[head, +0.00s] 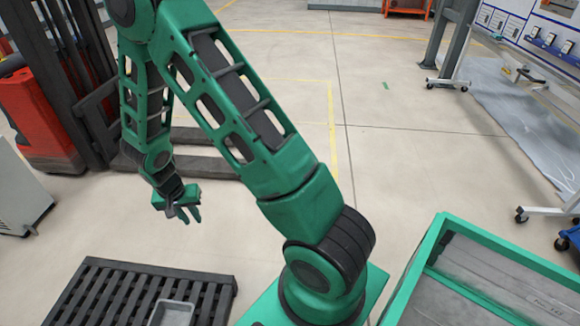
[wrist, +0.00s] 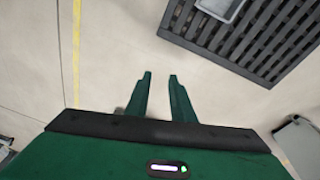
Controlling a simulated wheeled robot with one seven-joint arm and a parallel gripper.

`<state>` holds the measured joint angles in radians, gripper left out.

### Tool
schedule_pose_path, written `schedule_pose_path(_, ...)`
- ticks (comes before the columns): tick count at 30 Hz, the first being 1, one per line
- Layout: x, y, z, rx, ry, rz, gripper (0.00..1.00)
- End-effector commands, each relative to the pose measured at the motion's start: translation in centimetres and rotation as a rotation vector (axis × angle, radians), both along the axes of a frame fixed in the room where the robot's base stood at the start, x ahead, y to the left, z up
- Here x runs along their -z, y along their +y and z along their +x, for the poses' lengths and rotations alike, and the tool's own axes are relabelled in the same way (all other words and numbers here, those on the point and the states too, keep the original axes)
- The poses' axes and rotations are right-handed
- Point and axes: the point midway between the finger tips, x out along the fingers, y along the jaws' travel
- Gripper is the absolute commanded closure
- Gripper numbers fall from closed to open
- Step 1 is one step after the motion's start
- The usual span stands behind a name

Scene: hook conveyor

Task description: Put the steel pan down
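The steel pan (head: 172,314) is a grey rectangular tray on the dark slatted pallet (head: 102,290), cut off by the bottom edge of the head view. In the wrist view the pan (wrist: 222,8) lies at the top edge, on the pallet (wrist: 265,52). My gripper (head: 190,215) is in the air beyond the pallet in the head view, well apart from the pan. In the wrist view my gripper (wrist: 159,77) has its two green fingers apart, with only bare floor between them.
A red forklift (head: 38,112) with dark forks stands behind my arm at the left. A green-framed bin (head: 490,270) is at the lower right. A grey cabinet (head: 20,195) stands at the left edge. The middle floor is clear, with yellow lines.

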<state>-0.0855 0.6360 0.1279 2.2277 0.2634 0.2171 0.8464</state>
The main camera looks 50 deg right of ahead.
Motion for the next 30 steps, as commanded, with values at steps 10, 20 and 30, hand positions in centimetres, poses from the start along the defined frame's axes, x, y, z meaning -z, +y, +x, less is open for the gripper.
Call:
schedule_pose_path(10,-13.2,-8.3,-5.5,-0.031,0.047,-0.035,0.78)
schedule_pose_path(20,-22.3,-12.7,-14.7,-0.059,0.090,0.004,0.78)
schedule_pose_path(30,-27.8,-13.5,-25.5,-0.117,0.102,0.104,0.78)
